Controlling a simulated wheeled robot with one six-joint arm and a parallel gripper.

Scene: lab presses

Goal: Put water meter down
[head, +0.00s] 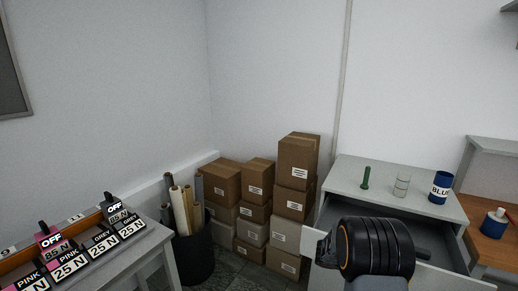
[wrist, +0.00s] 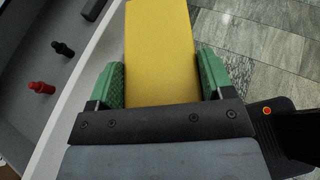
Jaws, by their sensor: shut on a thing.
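In the wrist view my gripper (wrist: 162,70) has its green pads pressed against the two sides of a flat yellow block (wrist: 160,32). I take this to be the water meter, though no dial or marking shows.
A green peg (head: 366,177), a clear container (head: 402,185) and a blue canister (head: 441,187) stand on the cabinet. Red (wrist: 41,87) and black (wrist: 63,49) pieces lie in the drawer. Boxes (head: 297,160) are stacked behind. A table with labelled weights (head: 103,240) is left.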

